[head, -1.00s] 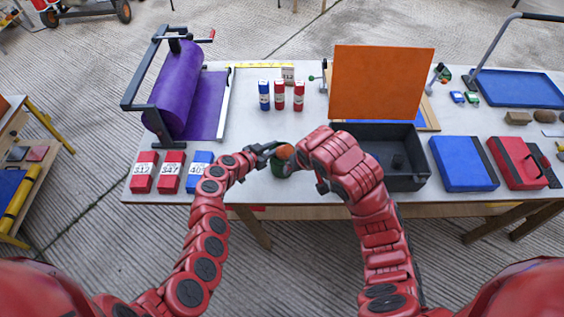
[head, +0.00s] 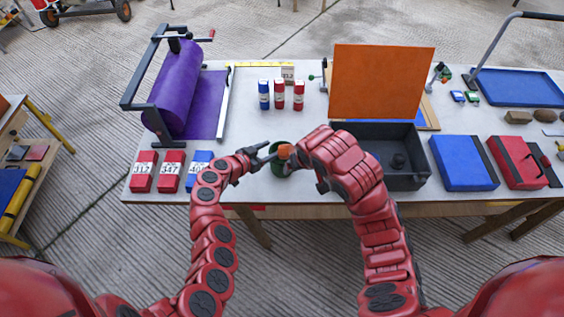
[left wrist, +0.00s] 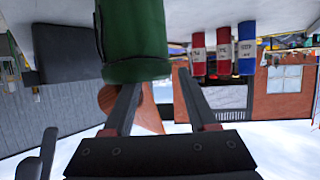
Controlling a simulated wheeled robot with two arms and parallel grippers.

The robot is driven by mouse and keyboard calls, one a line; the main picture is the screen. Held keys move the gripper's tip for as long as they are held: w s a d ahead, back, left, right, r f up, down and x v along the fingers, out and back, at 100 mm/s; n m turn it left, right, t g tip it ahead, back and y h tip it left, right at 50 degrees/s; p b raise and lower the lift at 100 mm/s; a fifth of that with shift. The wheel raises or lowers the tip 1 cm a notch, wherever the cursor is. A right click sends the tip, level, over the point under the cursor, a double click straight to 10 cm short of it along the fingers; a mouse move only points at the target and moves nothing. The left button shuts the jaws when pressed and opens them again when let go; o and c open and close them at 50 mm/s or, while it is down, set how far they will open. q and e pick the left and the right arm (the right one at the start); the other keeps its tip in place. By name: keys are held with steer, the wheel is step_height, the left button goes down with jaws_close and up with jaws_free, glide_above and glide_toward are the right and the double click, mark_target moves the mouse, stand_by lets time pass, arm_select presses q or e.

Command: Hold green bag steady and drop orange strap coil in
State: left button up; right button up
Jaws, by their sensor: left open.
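The green bag (head: 279,168) stands upright near the front edge of the table. In the left wrist view the bag (left wrist: 134,38) is large and close, just past the fingertips. The orange strap coil (head: 285,151) shows at the bag's top right, against my right wrist; whether it is held or touches the bag I cannot tell. My left gripper (head: 268,152) is open just left of the bag. In the left wrist view the left gripper (left wrist: 158,82) has its fingers apart with nothing between them.
Red and blue number boxes (head: 172,171) stand left of my left arm. Small bottles (head: 281,95) stand behind the bag. A dark open box (head: 405,182) with a raised orange panel (head: 382,82) lies right of my right wrist. The tabletop between bottles and bag is clear.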

arm_select(q)
steer(key=v, duration=0.9)
steer(key=shift+f, duration=0.1)
